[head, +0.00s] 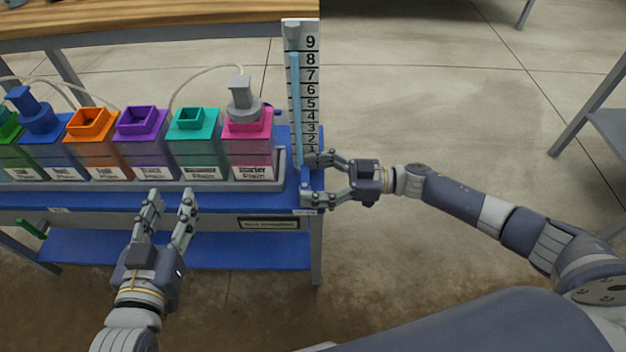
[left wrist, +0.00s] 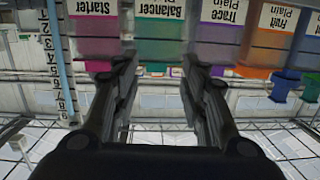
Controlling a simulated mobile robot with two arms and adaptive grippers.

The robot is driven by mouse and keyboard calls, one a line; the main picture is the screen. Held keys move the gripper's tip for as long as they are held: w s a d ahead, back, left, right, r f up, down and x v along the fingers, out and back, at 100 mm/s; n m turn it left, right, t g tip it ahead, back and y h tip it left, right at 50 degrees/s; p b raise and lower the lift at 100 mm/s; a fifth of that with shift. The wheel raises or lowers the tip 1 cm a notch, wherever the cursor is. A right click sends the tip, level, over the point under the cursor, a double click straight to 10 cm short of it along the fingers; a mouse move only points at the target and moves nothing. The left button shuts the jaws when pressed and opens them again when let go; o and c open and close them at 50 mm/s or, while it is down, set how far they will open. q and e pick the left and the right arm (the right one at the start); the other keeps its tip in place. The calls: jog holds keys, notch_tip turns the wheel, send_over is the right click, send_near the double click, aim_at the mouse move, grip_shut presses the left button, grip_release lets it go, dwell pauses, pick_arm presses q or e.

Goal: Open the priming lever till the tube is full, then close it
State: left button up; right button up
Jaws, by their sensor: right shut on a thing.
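The clear sight tube (head: 295,100) stands upright at the bench's right end beside a white scale numbered 1 to 9. Light blue liquid fills it to between 8 and 9 in the head view. The tube also shows upside down at the left of the left wrist view (left wrist: 64,70). My right gripper (head: 308,179) is at the tube's foot, its fingers shut on the priming lever, which is mostly hidden there. My left gripper (head: 171,194) is open and empty in front of the bench, below the jugs; its fingers also show in the left wrist view (left wrist: 158,75).
A row of coloured jugs stands on the blue bench, including a pink one (head: 247,130), a teal one (head: 194,128), a purple one (head: 142,128) and an orange one (head: 92,130). A grey pump head (head: 243,98) with a thin hose tops the pink jug.

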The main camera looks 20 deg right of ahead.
pick_arm(q)
jog(key=shift+w+d+r+t, duration=0.1)
jog(key=shift+r+t, duration=0.2)
jog(key=shift+r, duration=0.35)
pick_arm(e)
jog(key=shift+s+a+r+n+g, duration=0.1)
jog(key=shift+s+a+n+g, duration=0.1)
jog(key=shift+a, duration=0.2)
jog(key=shift+s+a+n+g, duration=0.1)
jog(key=shift+a+g, duration=0.1)
jog(key=shift+a, duration=0.15)
jog(key=o, duration=0.8)
jog(key=shift+o, duration=0.2)
jog(key=shift+a+r, duration=0.15)
pick_arm(q)
jog(key=shift+a, duration=0.25)
pick_arm(e)
jog(key=shift+w, duration=0.1)
jog(key=shift+d, duration=0.6)
pick_arm(q)
jog(key=shift+a+f, duration=0.1)
pick_arm(e)
jog(key=v, duration=0.7)
jog(key=shift+s+d+f, duration=0.15)
jog(key=shift+s+f, duration=0.2)
